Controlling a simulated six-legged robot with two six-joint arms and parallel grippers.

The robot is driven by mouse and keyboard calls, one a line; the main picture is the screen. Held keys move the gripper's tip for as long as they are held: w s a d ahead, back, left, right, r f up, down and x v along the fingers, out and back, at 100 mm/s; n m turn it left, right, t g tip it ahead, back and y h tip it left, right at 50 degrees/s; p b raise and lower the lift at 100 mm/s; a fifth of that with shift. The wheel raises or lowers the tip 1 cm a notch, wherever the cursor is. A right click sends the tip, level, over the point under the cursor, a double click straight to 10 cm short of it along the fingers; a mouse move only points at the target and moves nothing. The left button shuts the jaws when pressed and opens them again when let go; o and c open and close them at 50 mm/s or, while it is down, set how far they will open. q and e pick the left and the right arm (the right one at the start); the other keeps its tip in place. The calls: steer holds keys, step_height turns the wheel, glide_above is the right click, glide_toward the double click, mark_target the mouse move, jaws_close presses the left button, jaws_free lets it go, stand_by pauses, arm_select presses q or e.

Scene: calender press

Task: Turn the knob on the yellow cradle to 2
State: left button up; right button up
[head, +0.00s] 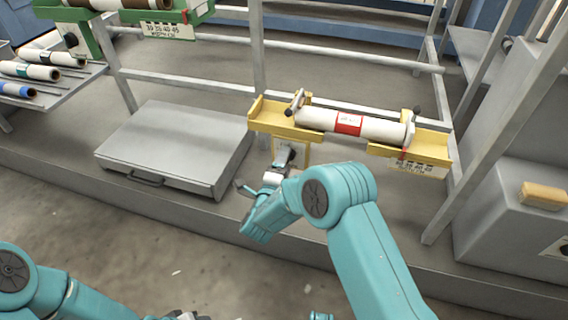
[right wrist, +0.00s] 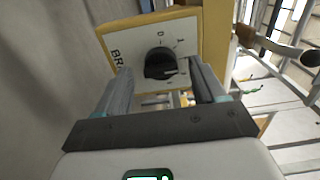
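The yellow cradle (head: 270,118) holds a white roll (head: 375,128) with a red label. Its black knob (right wrist: 160,64) sits on a pale dial plate (right wrist: 131,46) in the right wrist view. The marks 0 and 1 are readable there. A pale line on the knob points to the right; I cannot read a number beside it. My right gripper (right wrist: 161,82) is open, one finger on each side of the knob; contact is not clear. In the head view the right gripper (head: 284,168) is at the dial plate below the cradle's left end. My left gripper (head: 186,315) is mostly cut off at the bottom edge.
A grey flat case (head: 175,143) lies left of the cradle. A green cradle (head: 85,28) with a roll is at upper left, above a shelf of rolls (head: 75,80). Grey rails and posts (head: 500,130) frame the area.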

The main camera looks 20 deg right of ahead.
arm_select(q)
steer(key=s+r+g+p, duration=0.1)
steer(key=s+r+p, duration=0.2)
steer(key=r+p, duration=0.2)
steer(key=shift+s+d, duration=0.35)
arm_select(e)
steer(key=v, duration=1.6)
steer(key=shift+s+a, duration=0.1)
steer(key=shift+s, duration=0.05)
